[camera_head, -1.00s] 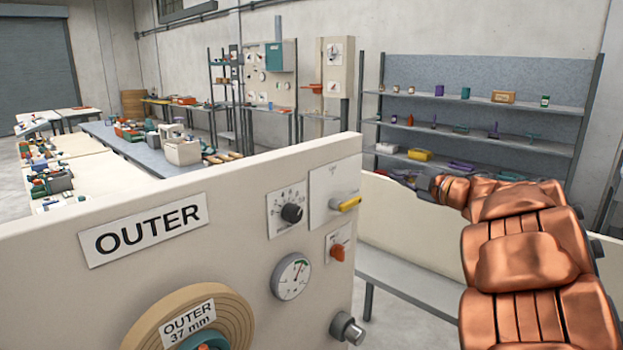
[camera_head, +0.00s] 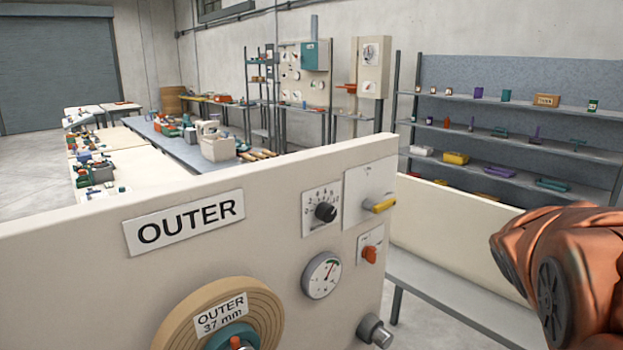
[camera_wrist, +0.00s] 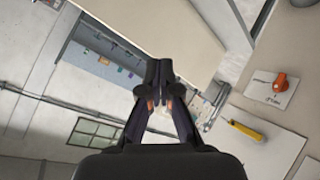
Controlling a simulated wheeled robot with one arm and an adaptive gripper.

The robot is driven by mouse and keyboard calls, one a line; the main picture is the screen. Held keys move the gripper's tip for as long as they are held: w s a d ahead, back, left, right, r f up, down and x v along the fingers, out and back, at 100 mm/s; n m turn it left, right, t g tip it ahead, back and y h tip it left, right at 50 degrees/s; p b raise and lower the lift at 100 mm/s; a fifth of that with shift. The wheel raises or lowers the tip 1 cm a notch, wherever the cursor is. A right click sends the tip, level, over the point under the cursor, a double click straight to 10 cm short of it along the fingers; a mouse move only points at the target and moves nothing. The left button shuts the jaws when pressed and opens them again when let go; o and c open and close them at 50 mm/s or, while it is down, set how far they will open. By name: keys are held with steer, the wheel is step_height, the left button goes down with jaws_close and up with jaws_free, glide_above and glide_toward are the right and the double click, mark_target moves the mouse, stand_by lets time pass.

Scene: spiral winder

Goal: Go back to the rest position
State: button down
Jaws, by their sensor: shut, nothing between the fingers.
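In the wrist view my gripper (camera_wrist: 160,98) is shut and empty, with its fingertips together. Beyond it, the panel with the orange knob (camera_wrist: 280,82) and the yellow handle (camera_wrist: 245,130) shows at the right, apart from the fingers. In the head view my copper-coloured arm is at the right edge, and the gripper is out of the picture. The cream OUTER panel (camera_head: 90,285) stands in front, with a wound tan roll (camera_head: 262,312) marked 37 mm on its face.
The panel also carries a black dial (camera_head: 325,212), a gauge (camera_head: 321,275), an orange knob (camera_head: 370,254) and a yellow handle (camera_head: 380,205). Behind stand a shelf (camera_head: 520,125) of small items and a long blue-grey table (camera_head: 165,148) with parts. Open floor lies at the far left.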

steer(key=s+a+f+g+y, duration=0.2)
steer(key=s+a+f, duration=0.3)
steer(key=s, duration=0.5)
steer(key=s+a+f+g+y, duration=0.2)
steer(key=s+a+f+g, duration=0.3)
steer(key=s+a, duration=0.3)
steer(key=s+a+f+g+y, duration=0.2)
steer(key=s+a+f, duration=0.3)
steer(key=s, duration=0.8)
steer(key=a+g, duration=0.1)
steer(key=a, duration=0.1)
steer(key=shift+a+f+m+g, duration=0.3)
